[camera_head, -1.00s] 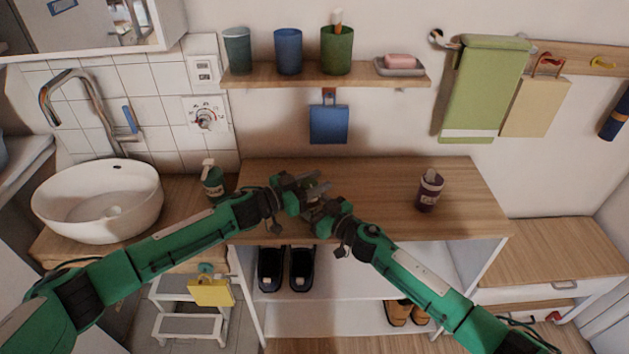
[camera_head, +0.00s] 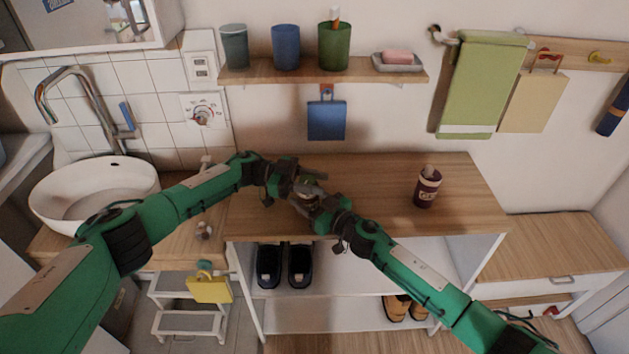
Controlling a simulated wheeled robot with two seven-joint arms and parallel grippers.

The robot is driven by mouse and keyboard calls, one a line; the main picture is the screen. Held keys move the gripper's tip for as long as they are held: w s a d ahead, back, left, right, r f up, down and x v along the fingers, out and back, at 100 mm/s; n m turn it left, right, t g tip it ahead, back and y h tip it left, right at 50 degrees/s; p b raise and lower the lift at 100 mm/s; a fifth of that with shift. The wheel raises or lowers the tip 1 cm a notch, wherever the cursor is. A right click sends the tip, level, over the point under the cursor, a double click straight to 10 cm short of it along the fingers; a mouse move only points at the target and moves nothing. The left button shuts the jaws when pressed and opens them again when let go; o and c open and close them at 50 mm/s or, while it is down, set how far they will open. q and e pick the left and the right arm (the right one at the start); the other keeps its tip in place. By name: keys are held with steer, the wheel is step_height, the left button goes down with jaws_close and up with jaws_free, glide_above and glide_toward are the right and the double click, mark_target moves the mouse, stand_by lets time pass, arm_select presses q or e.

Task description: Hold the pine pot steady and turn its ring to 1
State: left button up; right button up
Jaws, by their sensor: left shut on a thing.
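A small pot, which I take to be the pine pot (camera_head: 306,196), is between my two grippers above the wooden bench top. It is mostly hidden by the fingers, and its ring and any numbers are too small to read. My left gripper (camera_head: 303,187) comes in from the left and is shut on this pot. My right gripper (camera_head: 318,206) comes from the lower right, close against the pot's near side. Its fingers overlap the pot and the other gripper, so I cannot tell whether they are open or closed.
A purple pot (camera_head: 427,188) stands right on the bench top (camera_head: 385,180), with clear wood around it. A bottle's top (camera_head: 207,162) shows behind my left arm. A shelf (camera_head: 300,74) with cups and a blue board (camera_head: 327,121) are behind. A basin (camera_head: 95,190) is left.

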mark_target(314, 181)
arm_select(q)
steer(key=shift+a+m+g+y, duration=0.1)
steer(key=shift+m+g+y, duration=0.4)
steer(key=shift+g, duration=0.4)
steer(key=o, duration=1)
steer(key=shift+r, duration=0.1)
step_height(314, 181, up, 10)
steer(key=shift+f, duration=0.15)
steer(key=shift+s, duration=0.1)
